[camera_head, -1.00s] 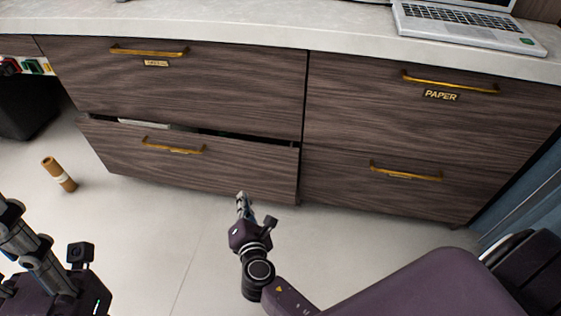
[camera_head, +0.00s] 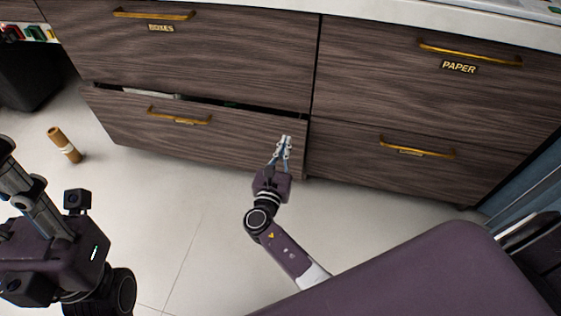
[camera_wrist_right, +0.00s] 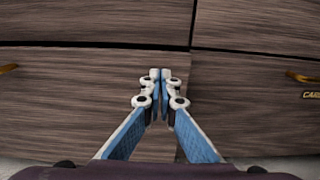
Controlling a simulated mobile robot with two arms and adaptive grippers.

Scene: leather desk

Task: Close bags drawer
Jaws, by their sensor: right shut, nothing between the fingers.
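The lower left drawer (camera_head: 140,130) has a dark wood front and a gold handle (camera_head: 180,116). It stands slightly open, with a dark gap along its top edge and something pale showing inside at the left. Its label is too small to read. My right gripper (camera_head: 285,140) is shut and empty, in front of the drawer front near its right end. In the right wrist view its fingertips (camera_wrist_right: 160,75) point at the wood front close to the drawer's right edge; I cannot tell whether they touch. My left arm shows at the lower left, but its fingers are out of frame.
The upper left drawer (camera_head: 200,60), the PAPER drawer (camera_head: 430,90) and the lower right drawer (camera_head: 400,175) look shut. The lower right one's label reads partly "CARDS" in the right wrist view (camera_wrist_right: 312,95). A brown tube (camera_head: 64,145) lies on the clear pale floor (camera_head: 180,220).

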